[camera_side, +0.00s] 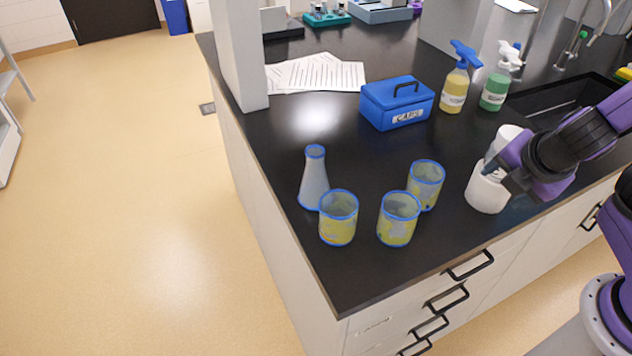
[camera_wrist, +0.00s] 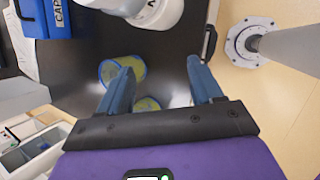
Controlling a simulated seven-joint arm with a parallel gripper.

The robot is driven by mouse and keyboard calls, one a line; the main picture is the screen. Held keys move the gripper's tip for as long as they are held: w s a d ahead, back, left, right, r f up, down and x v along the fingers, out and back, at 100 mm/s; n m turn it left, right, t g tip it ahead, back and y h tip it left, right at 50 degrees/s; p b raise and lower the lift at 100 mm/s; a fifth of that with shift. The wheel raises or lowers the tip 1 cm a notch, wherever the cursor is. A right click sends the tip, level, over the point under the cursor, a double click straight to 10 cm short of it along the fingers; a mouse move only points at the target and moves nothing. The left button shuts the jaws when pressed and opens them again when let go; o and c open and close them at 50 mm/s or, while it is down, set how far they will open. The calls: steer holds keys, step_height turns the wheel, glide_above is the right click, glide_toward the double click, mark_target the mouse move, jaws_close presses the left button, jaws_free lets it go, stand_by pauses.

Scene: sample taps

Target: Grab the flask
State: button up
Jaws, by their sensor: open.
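The flask (camera_side: 314,182) is a pale grey cone with a blue rim and stands upright on the black bench in the side view. A beaker stands just in front of it. I cannot make out the flask in the wrist view. My gripper (camera_side: 507,176) is at the right in the side view, well apart from the flask, close to a white container (camera_side: 487,188). In the wrist view my gripper (camera_wrist: 159,70) has its two blue-grey fingers apart with nothing held between them.
Three yellowish beakers (camera_side: 338,220) (camera_side: 398,222) (camera_side: 426,183) with blue rims stand between the flask and my gripper. Behind are a blue caps box (camera_side: 397,104), a yellow spray bottle (camera_side: 454,90) and a green one (camera_side: 494,92). A white pillar (camera_side: 240,60) rises behind the flask.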

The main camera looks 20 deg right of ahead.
steer(key=w+a+n+t, duration=0.3)
steer(key=w+a+n, duration=0.1)
steer(key=w+n, duration=0.1)
steer(key=n+t+y, duration=0.5)
steer(key=n+y, duration=0.1)
steer(key=n, duration=0.7)
glide_toward(321, 159)
steer(key=x, duration=0.6)
steer(key=shift+s+f, duration=0.15)
steer(key=shift+f, duration=0.1)
steer(key=shift+r+x, duration=0.15)
steer(key=shift+x, duration=1.35)
steer(key=shift+r+x, duration=0.15)
steer(key=shift+x, duration=1.35)
jaws_close()
